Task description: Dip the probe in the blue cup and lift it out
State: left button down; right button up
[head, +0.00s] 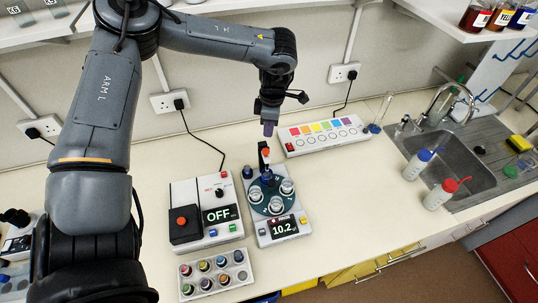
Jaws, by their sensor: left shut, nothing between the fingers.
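A meter (282,229) with a lit "10.2" display stands at mid-bench and carries a dark green round carousel (270,196). Several clear cups sit on it, among them one at the right (287,187). At the back of the carousel is a small dark blue part (267,178), below a black upright with an orange-red piece (266,155); this looks like the probe, and I cannot tell whether its tip is inside a cup. My left gripper (268,131) points down just above the upright, shut and empty, apparently apart from it. My right gripper is out of view.
A box reading "OFF" (207,214) stands left of the meter. A rack of coloured vials (216,273) is in front of it. A coloured strip panel (326,135) lies behind right. Two wash bottles (440,194) stand by the sink (455,158). Bench right of the meter is clear.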

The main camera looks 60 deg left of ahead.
aim_at(267, 150)
pick_arm(q)
jog(key=shift+w+d+f+b, duration=0.1)
jog(key=shift+w+f+b, duration=0.1)
jog(key=shift+f+b, duration=0.1)
jog(key=shift+f, duration=0.1)
jog(key=shift+s+a+f+b, duration=0.1)
jog(key=shift+s+f+b, duration=0.1)
jog(key=shift+f+b, duration=1.3)
jog(key=shift+s+a+f+b, duration=0.15)
jog(key=shift+f+b, duration=0.85)
jog(key=shift+f, duration=0.9)
jog(key=shift+f, duration=0.1)
